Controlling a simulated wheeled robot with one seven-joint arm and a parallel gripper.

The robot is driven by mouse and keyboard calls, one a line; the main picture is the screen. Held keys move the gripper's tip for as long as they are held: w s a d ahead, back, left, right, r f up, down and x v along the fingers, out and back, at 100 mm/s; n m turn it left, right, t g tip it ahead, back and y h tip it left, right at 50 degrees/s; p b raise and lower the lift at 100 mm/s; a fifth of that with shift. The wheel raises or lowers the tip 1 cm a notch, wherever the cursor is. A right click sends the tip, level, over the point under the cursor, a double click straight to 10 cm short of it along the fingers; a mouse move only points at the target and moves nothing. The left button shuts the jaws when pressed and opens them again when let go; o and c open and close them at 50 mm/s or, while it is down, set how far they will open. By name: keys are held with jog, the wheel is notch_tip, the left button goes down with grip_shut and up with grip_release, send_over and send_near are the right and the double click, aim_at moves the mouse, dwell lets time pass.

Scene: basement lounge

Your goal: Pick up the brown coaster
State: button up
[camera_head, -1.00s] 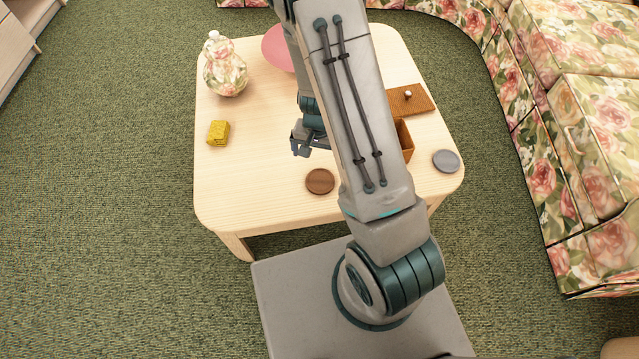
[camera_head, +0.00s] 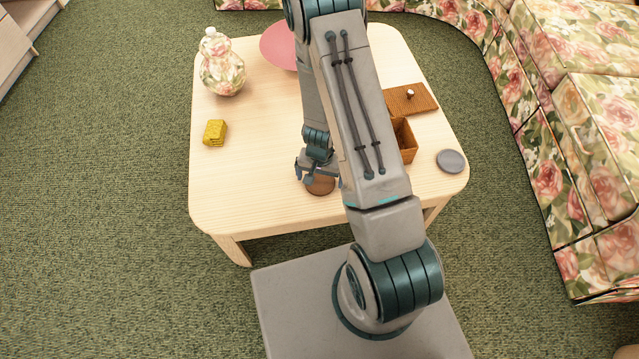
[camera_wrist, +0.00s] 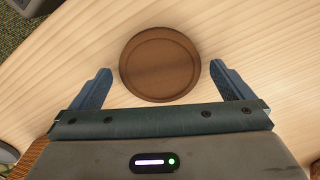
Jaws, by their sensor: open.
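The brown coaster (camera_head: 320,187) is a flat round disc with a raised rim, lying on the pale wooden table near its front edge. In the wrist view the coaster (camera_wrist: 160,64) lies just ahead of my gripper (camera_wrist: 160,82), roughly centred between the two fingers. My gripper (camera_head: 318,174) is open and empty, and in the head view it covers the far part of the coaster. I cannot tell how high the fingertips are above the table.
The table (camera_head: 260,180) also holds a yellow stack (camera_head: 215,133), a floral vase (camera_head: 222,65), a pink dish (camera_head: 281,46), a brown open box (camera_head: 404,141), its lid-like board (camera_head: 411,98) and a grey coaster (camera_head: 451,161). A floral sofa (camera_head: 590,140) stands at right.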

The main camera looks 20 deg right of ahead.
jog(key=shift+f, duration=0.2)
jog(key=shift+c, duration=0.3)
jog(key=c, duration=0.9)
jog(key=shift+o, duration=0.2)
jog(key=shift+r, duration=0.1)
